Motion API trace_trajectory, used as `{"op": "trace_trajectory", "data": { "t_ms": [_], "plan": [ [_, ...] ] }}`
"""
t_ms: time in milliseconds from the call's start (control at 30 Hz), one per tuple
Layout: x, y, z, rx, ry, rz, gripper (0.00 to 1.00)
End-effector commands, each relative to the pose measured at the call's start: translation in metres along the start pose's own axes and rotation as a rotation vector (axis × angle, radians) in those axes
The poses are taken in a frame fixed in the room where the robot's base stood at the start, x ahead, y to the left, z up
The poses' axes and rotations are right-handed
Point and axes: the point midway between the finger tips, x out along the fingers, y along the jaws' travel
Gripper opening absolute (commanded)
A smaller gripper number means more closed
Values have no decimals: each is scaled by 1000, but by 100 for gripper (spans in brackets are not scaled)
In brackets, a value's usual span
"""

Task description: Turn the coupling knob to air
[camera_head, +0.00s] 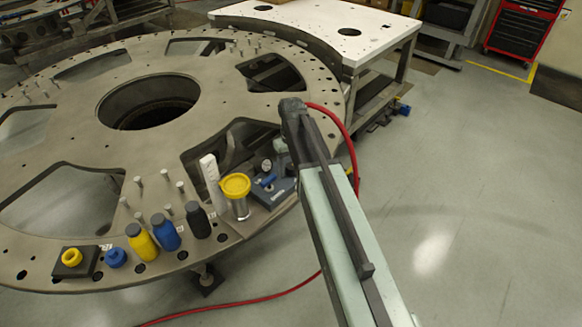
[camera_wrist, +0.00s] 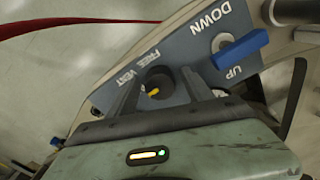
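In the wrist view a round black knob (camera_wrist: 159,79) with a yellow mark sits on a blue-grey control panel (camera_wrist: 110,88). Its yellow mark lies on the side nearer my wrist. Small white lettering beside it is partly legible, and I cannot read an "air" label. My gripper (camera_wrist: 160,72) is open, with one finger on each side of the knob. A narrow gap seems to show on each side; contact is not clear. In the head view the panel (camera_head: 282,187) is at the plate's edge; my arm hides the knob and fingers.
A blue lever (camera_wrist: 240,50) stands between the DOWN and UP labels, close to my right finger. Yellow funnel (camera_head: 236,186), white upright piece (camera_head: 210,172) and several bottles stand on the turret plate (camera_head: 60,200) left of the panel. A red hose (camera_head: 345,130) runs along my arm.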

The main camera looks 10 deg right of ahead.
Motion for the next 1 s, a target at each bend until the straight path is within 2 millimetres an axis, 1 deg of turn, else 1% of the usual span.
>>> {"op": "trace_trajectory", "data": {
  "t_ms": [167, 267, 367, 600, 700, 800, 1000],
  "plan": [
    [-1, 0, 0, 1, 0, 0, 60],
    [-6, 0, 0, 1, 0, 0, 60],
    [-18, 0, 0, 1, 0, 0, 60],
    [-63, 0, 1, 1, 0, 0, 60],
    [-77, 0, 1, 0, 0, 0, 60],
    [-81, 0, 1, 0, 0, 0, 60],
    [-78, 0, 1, 0, 0, 0, 60]
  ]
}}
